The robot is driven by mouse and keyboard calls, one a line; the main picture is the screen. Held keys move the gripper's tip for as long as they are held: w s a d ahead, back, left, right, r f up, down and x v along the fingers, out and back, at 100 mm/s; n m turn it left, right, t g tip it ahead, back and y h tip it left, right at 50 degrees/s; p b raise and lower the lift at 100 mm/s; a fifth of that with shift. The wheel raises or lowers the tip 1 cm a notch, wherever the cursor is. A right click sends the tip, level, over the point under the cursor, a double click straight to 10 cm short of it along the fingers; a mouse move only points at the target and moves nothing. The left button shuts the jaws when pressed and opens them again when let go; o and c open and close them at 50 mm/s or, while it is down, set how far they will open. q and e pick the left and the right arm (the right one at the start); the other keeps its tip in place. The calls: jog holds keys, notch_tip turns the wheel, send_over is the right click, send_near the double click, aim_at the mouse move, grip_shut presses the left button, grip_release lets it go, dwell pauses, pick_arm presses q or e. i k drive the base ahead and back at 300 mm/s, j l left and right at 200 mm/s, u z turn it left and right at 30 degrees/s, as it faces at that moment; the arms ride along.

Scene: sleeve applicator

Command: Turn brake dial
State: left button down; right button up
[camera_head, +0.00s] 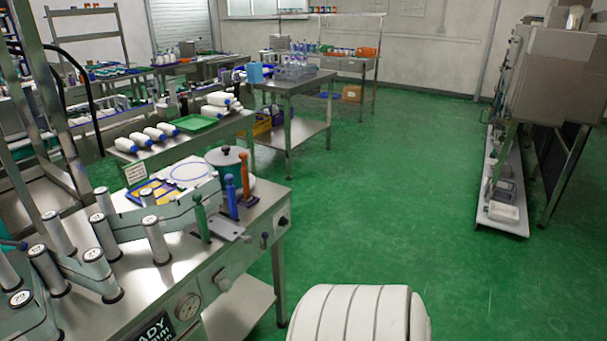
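A steel bench machine (225,265) with several upright metal rollers stands at the left. Its front panel has a round, pale gauge-like dial (187,306) near the bottom of the picture. I cannot tell from any readable label which one is the brake dial. Neither of my grippers is in view.
Green, blue and orange handles (231,196) stand upright on the bench top beside a grey lidded pot (226,160). Benches with white bottles (155,133) and a bottle crate (296,68) stand behind. Green floor (400,200) is clear up to the low white shelf (503,222) at right.

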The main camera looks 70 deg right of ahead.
aim_at(283, 223)
jog(key=z, duration=1.95)
